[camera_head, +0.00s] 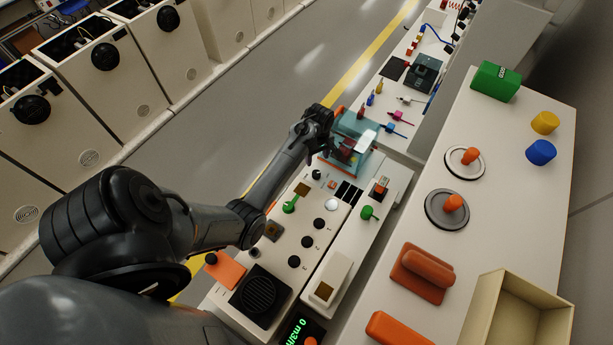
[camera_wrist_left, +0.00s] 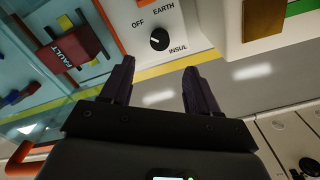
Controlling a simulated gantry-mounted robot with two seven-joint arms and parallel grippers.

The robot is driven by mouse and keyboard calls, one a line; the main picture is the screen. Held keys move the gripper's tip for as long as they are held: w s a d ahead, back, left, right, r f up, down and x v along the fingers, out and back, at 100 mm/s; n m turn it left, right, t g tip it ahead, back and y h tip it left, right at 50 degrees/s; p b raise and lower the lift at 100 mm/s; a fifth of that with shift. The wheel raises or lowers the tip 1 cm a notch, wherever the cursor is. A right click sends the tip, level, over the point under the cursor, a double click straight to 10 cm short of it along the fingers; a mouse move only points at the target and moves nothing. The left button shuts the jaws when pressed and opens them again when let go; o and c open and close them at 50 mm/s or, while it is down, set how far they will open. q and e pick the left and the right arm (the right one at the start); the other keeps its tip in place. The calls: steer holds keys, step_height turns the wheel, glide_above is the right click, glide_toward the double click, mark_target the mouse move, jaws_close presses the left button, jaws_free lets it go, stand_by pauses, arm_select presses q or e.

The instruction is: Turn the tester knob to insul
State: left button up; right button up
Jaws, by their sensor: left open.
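The tester knob (camera_wrist_left: 159,39) is small, round and black on a white panel (camera_wrist_left: 196,36) in the left wrist view. OFF is printed to its upper left, EARTH above it and INSUL to its lower right. A small pale mark shows on the knob, but I cannot tell which label it points to. My left gripper (camera_wrist_left: 159,65) is open and empty, its two dark fingers apart, with the knob just beyond the gap between their tips. In the head view my left gripper (camera_head: 321,122) is over the bench by the teal box. My right gripper is out of view.
The teal box (camera_head: 368,129) with a red FAULT block (camera_wrist_left: 72,48) lies beside the white panel. A bench with green and black knobs (camera_head: 319,223) is nearer. An orange handle (camera_head: 422,272) and a tan bin (camera_head: 521,307) are on the right counter.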

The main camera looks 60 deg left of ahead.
mark_target(316, 173)
arm_select(q)
step_height(316, 173, down, 9)
steer(key=shift+f+b, duration=0.15)
steer(key=shift+b, duration=0.4)
steer(key=shift+f, duration=0.65)
